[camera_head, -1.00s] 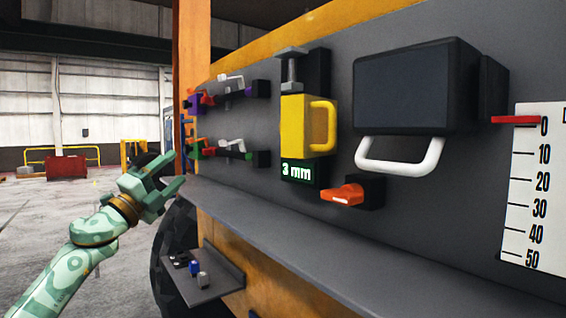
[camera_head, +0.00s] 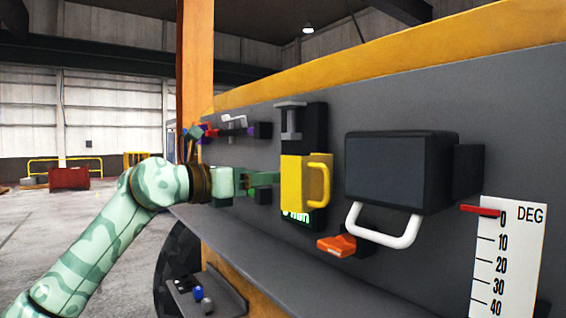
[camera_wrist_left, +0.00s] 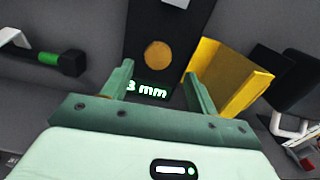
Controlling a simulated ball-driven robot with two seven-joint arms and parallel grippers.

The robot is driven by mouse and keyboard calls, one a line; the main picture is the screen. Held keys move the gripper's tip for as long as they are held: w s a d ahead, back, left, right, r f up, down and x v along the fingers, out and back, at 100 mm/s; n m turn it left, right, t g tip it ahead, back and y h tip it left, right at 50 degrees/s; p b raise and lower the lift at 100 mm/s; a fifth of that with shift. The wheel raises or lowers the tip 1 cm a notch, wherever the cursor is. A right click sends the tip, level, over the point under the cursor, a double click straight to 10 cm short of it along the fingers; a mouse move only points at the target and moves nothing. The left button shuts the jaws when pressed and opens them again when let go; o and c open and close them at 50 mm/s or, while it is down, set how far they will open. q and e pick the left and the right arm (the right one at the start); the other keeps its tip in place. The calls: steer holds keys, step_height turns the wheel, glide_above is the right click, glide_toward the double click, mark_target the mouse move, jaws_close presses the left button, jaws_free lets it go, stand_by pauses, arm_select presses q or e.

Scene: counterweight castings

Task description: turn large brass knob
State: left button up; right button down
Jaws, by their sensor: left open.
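The brass knob (camera_wrist_left: 158,55) shows as a round brass face on a dark upright plate in the left wrist view. In the head view I cannot see it; the yellow block with its handle (camera_head: 293,182) is on that plate. My left gripper (camera_head: 268,184) is at the left side of the yellow block. In the left wrist view my left gripper (camera_wrist_left: 158,74) is open, with one finger either side of the knob's line and nothing between them. My right gripper is not in view.
The yellow block (camera_wrist_left: 232,77) stands close beside the right finger. A black box (camera_head: 400,170) with a white handle (camera_head: 385,228) and an orange lever (camera_head: 337,246) are to the right. A degree scale (camera_head: 507,260) is at far right. A ledge (camera_head: 300,262) runs below.

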mark_target(291, 174)
arm_select(q)
steer(key=p+x, duration=0.2)
steer(key=x, duration=0.4)
steer(key=shift+w+a+f, duration=0.1)
steer(key=shift+a, duration=0.05)
steer(key=c, duration=1)
